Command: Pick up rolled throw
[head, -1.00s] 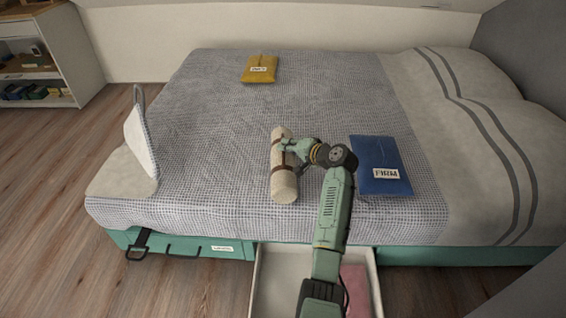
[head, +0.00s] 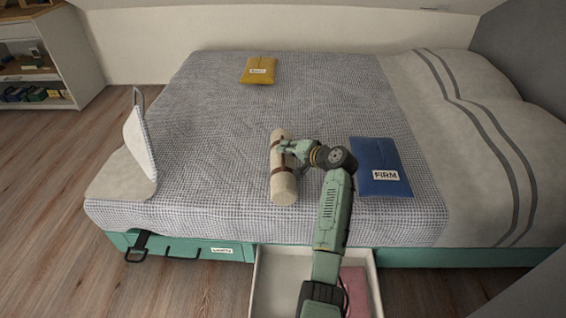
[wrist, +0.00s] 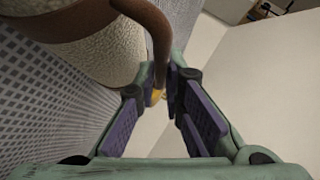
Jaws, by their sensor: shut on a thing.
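The rolled throw (head: 284,185) is a cream roll with brown straps, lying on the grey checked bedspread. It also shows large at the upper left of the wrist view (wrist: 75,50). My gripper (head: 286,147) reaches it from the right, near its upper half. In the wrist view my gripper (wrist: 161,88) is shut on a brown strap (wrist: 155,30) of the throw, which runs down between the fingertips. The roll's body is to the left of the fingers. I cannot tell any gap between the throw and the bed.
A blue pouch marked FIRM (head: 378,160) lies on the bed right of my arm. A yellow pouch (head: 259,70) lies at the back. An open drawer (head: 262,285) juts out below my arm. A shelf (head: 75,60) stands at far left.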

